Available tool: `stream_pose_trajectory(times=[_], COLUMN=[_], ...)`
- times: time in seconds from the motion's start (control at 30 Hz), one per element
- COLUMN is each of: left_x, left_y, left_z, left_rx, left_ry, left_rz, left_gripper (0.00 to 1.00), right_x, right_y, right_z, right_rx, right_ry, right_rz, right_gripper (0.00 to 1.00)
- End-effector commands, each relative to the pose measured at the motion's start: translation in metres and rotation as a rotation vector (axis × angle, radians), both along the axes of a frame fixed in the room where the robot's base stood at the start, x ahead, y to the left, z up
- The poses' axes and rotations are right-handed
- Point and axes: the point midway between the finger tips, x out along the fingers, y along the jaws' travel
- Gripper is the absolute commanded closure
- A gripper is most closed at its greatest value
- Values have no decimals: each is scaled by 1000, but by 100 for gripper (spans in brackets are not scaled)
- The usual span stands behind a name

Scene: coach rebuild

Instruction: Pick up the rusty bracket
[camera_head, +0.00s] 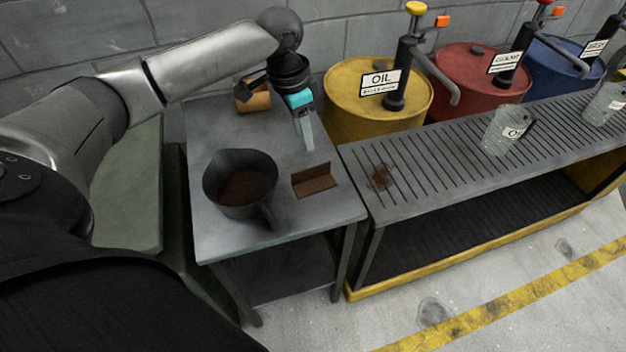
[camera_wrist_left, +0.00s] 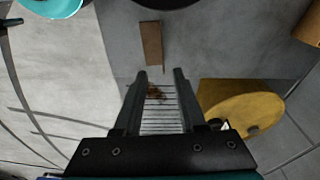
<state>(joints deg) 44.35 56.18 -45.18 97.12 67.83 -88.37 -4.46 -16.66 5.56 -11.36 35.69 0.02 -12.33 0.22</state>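The rusty bracket (camera_head: 314,181) is a brown angled piece lying on the grey metal table (camera_head: 300,222), near its right edge. It also shows in the left wrist view (camera_wrist_left: 152,43), beyond the fingertips. My left gripper (camera_head: 306,145) hangs over the table, fingers pointing down, behind the bracket in the head view and apart from it. In the left wrist view its two dark fingers (camera_wrist_left: 160,72) stand apart with nothing between them. My right gripper is in neither view.
A dark pot (camera_head: 240,198) with brown contents stands left of the bracket. A tan container (camera_head: 256,98) is at the table's back. A slatted rack (camera_head: 440,158) adjoins on the right, with a yellow oil drum (camera_head: 350,112) and other drums behind.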

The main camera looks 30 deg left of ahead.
Motion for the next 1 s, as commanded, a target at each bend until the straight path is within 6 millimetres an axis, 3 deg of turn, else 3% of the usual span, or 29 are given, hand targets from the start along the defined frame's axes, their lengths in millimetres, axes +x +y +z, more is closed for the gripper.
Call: stream_pose_trajectory(times=[0.1,0.3,0.6,0.83,1.0], left_x=[3,8,10,15,17], left_y=[-3,-6,-6,-6,-7], left_z=[-32,-66,-82,-112,-127], left_rx=[0,0,0,1,1], left_ry=[3,1,0,1,-1], left_rz=[-1,-1,-1,-3,-3], left_gripper=[60,60,60,60,60], right_x=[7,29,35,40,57], right_y=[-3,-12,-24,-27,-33], right_z=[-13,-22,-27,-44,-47], right_rx=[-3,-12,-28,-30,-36], right_ry=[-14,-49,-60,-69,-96], right_rz=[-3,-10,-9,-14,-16], right_gripper=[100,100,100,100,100])
